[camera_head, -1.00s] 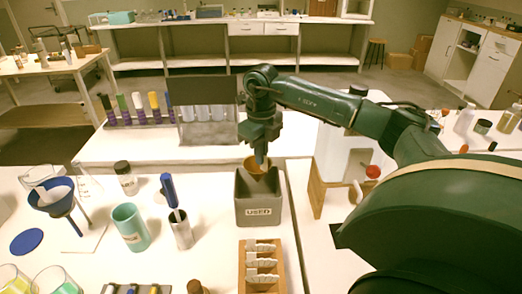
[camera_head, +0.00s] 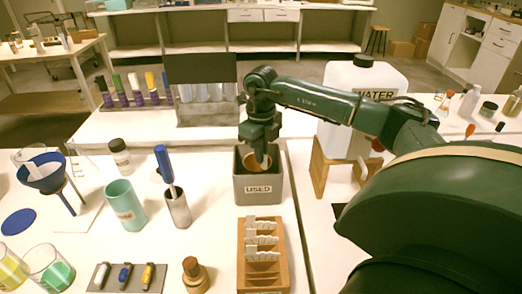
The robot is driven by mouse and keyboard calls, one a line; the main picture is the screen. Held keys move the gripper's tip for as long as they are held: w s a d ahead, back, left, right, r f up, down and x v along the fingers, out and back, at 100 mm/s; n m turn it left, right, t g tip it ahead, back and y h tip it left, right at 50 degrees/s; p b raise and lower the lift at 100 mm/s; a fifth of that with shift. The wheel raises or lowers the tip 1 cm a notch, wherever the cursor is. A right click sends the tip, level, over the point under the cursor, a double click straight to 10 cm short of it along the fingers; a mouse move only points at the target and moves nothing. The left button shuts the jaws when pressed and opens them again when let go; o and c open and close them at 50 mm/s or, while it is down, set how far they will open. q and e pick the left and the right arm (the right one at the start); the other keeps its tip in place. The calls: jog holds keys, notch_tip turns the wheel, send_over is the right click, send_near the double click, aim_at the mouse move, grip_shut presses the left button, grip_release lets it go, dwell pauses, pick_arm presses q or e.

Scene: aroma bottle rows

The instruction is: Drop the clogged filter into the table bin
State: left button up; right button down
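The clogged filter (camera_head: 250,161), an orange-brown cup-like piece, is inside the mouth of the grey table bin (camera_head: 258,189) labelled "USED". My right gripper (camera_head: 262,160) points down over the bin, its fingertips at the filter's rim. It appears shut on the filter, though the fingers overlap and the exact grip is hard to see. The bin's front wall hides the lower part of the bin's inside. My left gripper is not in view.
A wooden rack (camera_head: 247,262) with white pieces stands in front of the bin. A white water jug (camera_head: 345,78) on a wooden stand (camera_head: 320,170) is to the right. A metal cup (camera_head: 178,211) and a teal cup (camera_head: 126,212) stand left. A blue funnel (camera_head: 42,178) is farther left.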

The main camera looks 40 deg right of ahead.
jog(key=c, duration=2.1)
grip_release()
jog(key=o, duration=0.5)
notch_tip(320, 180, up, 13)
